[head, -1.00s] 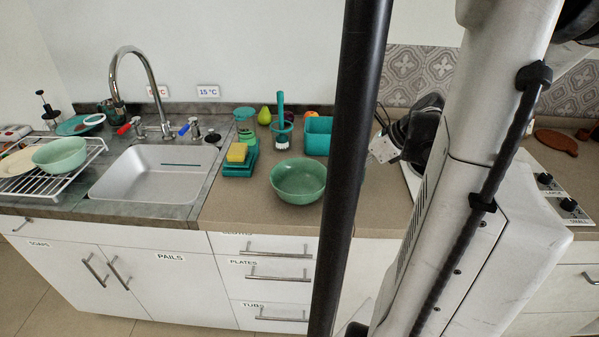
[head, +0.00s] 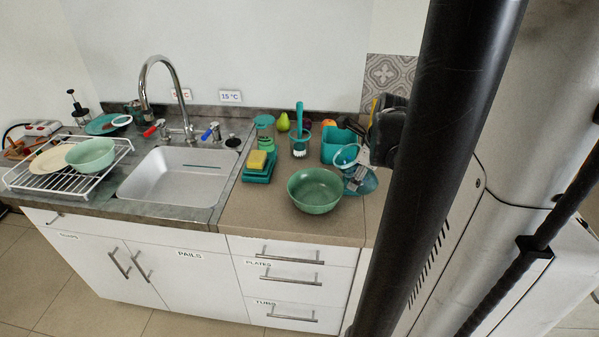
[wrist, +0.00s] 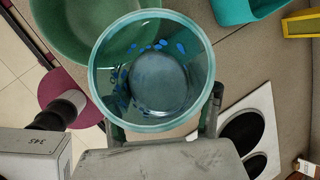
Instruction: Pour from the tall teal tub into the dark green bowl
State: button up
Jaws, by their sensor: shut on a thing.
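The tall teal tub (wrist: 189,77) is see-through and sits between the fingers of my gripper (wrist: 162,118), which is shut on it. In the wrist view I look into its round mouth; small blue pieces (wrist: 124,90) lie inside. In the head view, the tub (head: 361,181) and my gripper (head: 366,162) are just right of the dark green bowl (head: 314,191), the tub partly hidden. The bowl stands upright on the counter and also shows in the wrist view (wrist: 62,40), partly behind the tub. Its visible inside looks empty.
A teal rectangular container (head: 334,143) stands behind the tub. A cup with a brush (head: 301,142), a yellow sponge (head: 257,160) and a green pear (head: 283,122) are left of it. The sink (head: 172,177) is further left. A cooktop (wrist: 245,130) shows in the wrist view.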

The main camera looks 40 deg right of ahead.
aim_at(348, 168)
jog(key=shift+w+a+r+g+h+p, duration=0.3)
jog(key=shift+r+h+p, duration=0.1)
jog(key=shift+r+p, duration=0.15)
jog(key=shift+f, duration=0.2)
jog(key=shift+s+d+h, duration=0.1)
jog(key=shift+h, duration=0.2)
jog(key=shift+n+g, duration=0.3)
jog(key=shift+g, duration=0.2)
jog(key=shift+f+g+h+b, duration=0.4)
jog(key=shift+g+h, duration=0.1)
jog(key=shift+h, duration=0.3)
jog(key=shift+f+n+g+h+b, duration=0.15)
jog(key=shift+n+g+h+b, duration=0.25)
jog(key=shift+h, duration=0.3)
jog(key=shift+r+g+h, duration=0.6)
jog(key=shift+g, duration=0.1)
dwell(0.6)
jog(key=shift+w+a+f+g+h+b, duration=0.2)
jog(key=shift+w+a+g+h+b, duration=0.3)
jog(key=shift+w+a+h+b, duration=0.2)
dwell(1.2)
jog(key=shift+w+a+r+n+g+h+b, duration=0.15)
jog(key=shift+r+n+g+h+b, duration=0.3)
jog(key=shift+b, duration=0.3)
dwell(1.0)
